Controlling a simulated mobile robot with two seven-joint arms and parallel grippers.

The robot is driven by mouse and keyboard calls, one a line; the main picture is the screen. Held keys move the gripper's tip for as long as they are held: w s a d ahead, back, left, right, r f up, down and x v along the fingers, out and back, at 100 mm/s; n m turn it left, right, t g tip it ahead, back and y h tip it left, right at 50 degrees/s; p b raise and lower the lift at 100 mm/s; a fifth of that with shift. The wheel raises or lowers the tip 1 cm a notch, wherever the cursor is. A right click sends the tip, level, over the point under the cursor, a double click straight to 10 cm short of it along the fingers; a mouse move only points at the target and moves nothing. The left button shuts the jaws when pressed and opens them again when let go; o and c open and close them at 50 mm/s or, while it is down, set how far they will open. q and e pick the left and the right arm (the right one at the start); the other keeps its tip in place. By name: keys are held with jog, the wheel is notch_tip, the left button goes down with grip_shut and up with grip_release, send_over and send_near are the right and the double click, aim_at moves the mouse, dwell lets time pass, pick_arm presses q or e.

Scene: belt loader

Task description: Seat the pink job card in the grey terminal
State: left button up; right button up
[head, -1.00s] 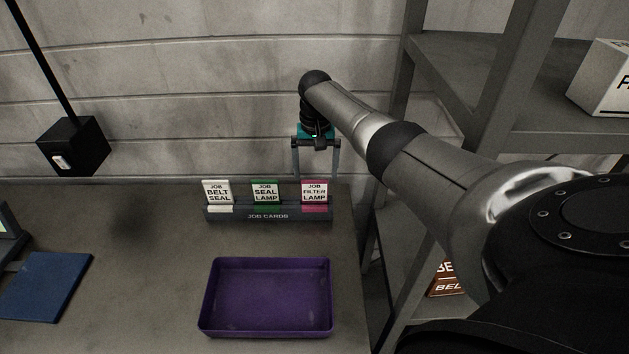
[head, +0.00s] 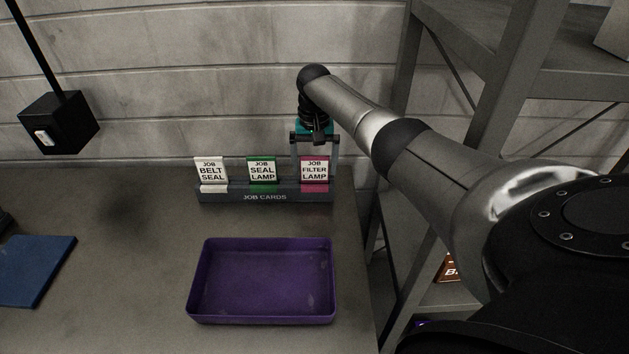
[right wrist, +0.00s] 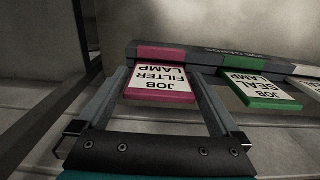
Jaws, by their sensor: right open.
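The pink job card, labelled JOB FILTER LAMP (head: 314,171), stands upright in the right slot of the dark JOB CARDS rack (head: 265,197). My right gripper (head: 315,165) is open, its two fingers reaching down on either side of the pink card. In the right wrist view the pink card (right wrist: 160,84) lies between the spread fingers (right wrist: 161,80), with gaps showing, so it is not clamped. The grey terminal cannot be clearly made out; only a dark edge of something shows at the far left of the head view. My left gripper is out of view.
A purple tray (head: 263,318) is in front. A blue pad (head: 35,270) lies left. A black box (head: 58,122) hangs above. Shelving (head: 475,110) stands right.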

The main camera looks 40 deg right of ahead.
jog(key=shift+f+b, duration=0.3)
jog(key=shift+f, duration=0.15)
jog(key=shift+r, duration=0.1)
jog(key=shift+c, duration=0.4)
jog(key=c, duration=1)
